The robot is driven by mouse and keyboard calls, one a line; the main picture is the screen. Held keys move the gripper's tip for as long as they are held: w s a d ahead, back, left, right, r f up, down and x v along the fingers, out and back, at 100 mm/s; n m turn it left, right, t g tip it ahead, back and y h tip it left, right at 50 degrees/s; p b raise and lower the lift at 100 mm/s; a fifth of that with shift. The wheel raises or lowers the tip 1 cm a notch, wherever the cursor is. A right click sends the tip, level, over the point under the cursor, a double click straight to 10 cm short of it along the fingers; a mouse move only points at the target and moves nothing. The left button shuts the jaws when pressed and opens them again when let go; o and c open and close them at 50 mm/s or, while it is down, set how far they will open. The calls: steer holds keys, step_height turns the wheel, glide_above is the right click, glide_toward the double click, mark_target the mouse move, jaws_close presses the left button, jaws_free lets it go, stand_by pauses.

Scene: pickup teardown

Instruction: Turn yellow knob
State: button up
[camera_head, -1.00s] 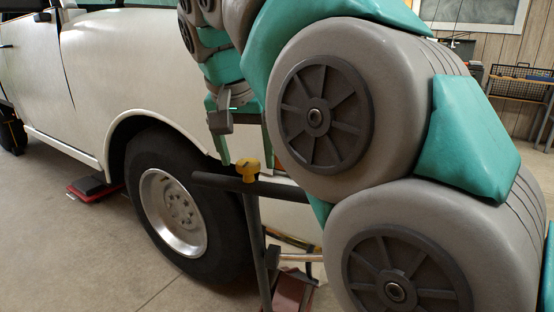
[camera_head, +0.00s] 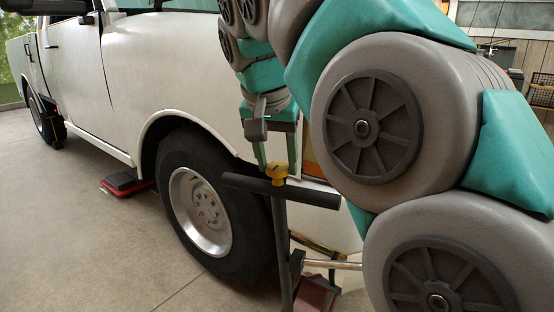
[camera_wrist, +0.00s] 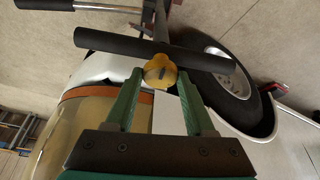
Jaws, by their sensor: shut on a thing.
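The yellow knob (camera_head: 278,174) sits on top of a dark T-handled upright post (camera_head: 282,240), at the middle of its crossbar (camera_head: 315,195). My gripper (camera_head: 277,168) reaches down from above with its two green fingers on either side of the knob. In the wrist view the knob (camera_wrist: 160,72) lies between the fingertips (camera_wrist: 159,74), and my gripper is shut on it. The sides of the knob are partly covered by the fingertips.
A white pickup (camera_head: 110,70) stands close behind the handle, its wheel (camera_head: 205,210) just left of the post. A red and black object (camera_head: 127,183) lies under the truck. Open concrete floor (camera_head: 60,230) is at the left.

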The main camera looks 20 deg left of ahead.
jaws_close()
